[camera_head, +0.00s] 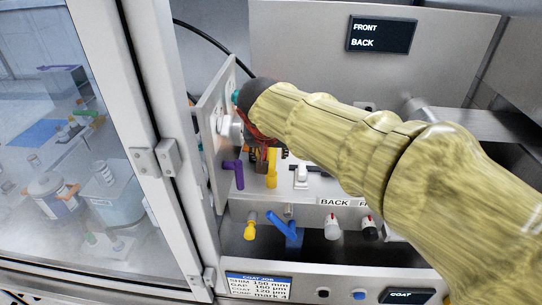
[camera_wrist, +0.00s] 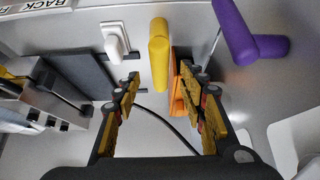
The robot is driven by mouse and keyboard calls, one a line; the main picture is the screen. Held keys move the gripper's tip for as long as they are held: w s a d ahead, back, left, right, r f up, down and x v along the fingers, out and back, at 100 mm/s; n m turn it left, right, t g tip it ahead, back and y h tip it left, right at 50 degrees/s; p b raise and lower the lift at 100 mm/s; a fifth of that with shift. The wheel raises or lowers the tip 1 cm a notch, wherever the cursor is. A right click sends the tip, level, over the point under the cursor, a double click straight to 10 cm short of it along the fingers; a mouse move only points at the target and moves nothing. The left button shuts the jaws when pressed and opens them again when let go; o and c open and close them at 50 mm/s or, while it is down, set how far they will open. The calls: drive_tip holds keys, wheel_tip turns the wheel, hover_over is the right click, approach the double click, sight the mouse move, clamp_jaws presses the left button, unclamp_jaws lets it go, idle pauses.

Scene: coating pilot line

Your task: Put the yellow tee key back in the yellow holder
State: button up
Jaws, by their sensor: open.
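The yellow tee key (camera_head: 272,168) stands out from the pale panel, right of the purple tee key (camera_head: 236,172). In the wrist view the yellow tee key (camera_wrist: 159,58) lies ahead of and between the tips of my gripper (camera_wrist: 163,88). The fingers are open and spread on either side, and I see no clear contact. In the head view my gripper (camera_head: 264,155) is beside the key, partly hidden by my arm. A yellow piece (camera_head: 250,226) on the front ledge may be the yellow holder; its opening is too small to make out.
A blue tee key (camera_head: 281,224) sits on the ledge, with white and black knobs to its right. A white switch (camera_head: 301,174) is right of the yellow key. The purple tee key (camera_wrist: 250,35) is close by in the wrist view. A glass door (camera_head: 80,130) bounds the left.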

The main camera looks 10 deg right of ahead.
drive_tip(key=v, duration=0.7)
drive_tip(key=shift+s+r, duration=0.3)
drive_tip(key=shift+a+n, duration=0.1)
drive_tip(key=shift+n, duration=0.2)
drive_tip(key=s+d+f+b, duration=0.3)
drive_tip(key=s+d+f, duration=0.1)
drive_tip(key=s+f, duration=0.3)
drive_tip(key=s+d+f+n+b, duration=0.1)
drive_tip(key=s+d+f+b, duration=0.1)
drive_tip(key=s+d+f, duration=0.3)
drive_tip(key=s+d+f+g+y+b, duration=0.1)
drive_tip(key=s+d+f+b, duration=0.2)
drive_tip(key=s+f, duration=0.7)
drive_tip(key=shift+s+d+n+b, duration=0.35)
drive_tip(key=shift+s+d, duration=0.4)
drive_tip(key=shift+d, duration=0.15)
drive_tip(key=shift+c, duration=0.3)
